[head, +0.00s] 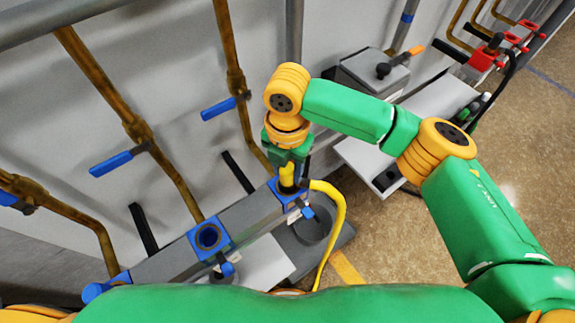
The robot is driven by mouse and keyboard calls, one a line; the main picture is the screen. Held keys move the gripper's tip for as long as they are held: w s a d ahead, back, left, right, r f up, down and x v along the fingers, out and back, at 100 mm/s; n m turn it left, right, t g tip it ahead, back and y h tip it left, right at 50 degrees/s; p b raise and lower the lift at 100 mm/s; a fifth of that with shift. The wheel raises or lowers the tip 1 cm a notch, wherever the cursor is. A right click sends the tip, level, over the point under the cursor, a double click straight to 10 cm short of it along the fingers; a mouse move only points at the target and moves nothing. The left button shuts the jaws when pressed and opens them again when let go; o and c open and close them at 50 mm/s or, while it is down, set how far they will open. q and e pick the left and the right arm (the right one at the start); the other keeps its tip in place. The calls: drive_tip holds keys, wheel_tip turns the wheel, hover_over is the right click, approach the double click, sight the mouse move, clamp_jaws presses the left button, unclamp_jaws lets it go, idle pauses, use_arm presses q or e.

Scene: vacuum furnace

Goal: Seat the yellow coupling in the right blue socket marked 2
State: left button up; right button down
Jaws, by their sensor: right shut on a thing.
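The yellow coupling (287,177) is held in my right gripper (287,170), directly above or in the right blue socket (291,196) on the grey manifold. Its yellow hose (338,215) runs off to the right and bends down toward the floor. The right gripper points down and is shut on the coupling. I cannot tell how deep the coupling sits, because the gripper hides part of it. The left blue socket (209,237) is empty, with a dark round opening. My left gripper is not in view.
Brass pipes with blue valve handles (112,162) run along the wall at left. The grey manifold bar (250,213) stretches below them. A grey shelf (432,105) with a box-like unit (370,73) stands behind my right arm. Open floor lies at right.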

drive_tip(key=shift+f, duration=0.25)
idle(0.6)
drive_tip(key=shift+c, duration=1.8)
unclamp_jaws()
wheel_tip(320, 180, up, 7)
drive_tip(key=shift+s+r+b, duration=0.1)
drive_tip(key=shift+b, duration=0.45)
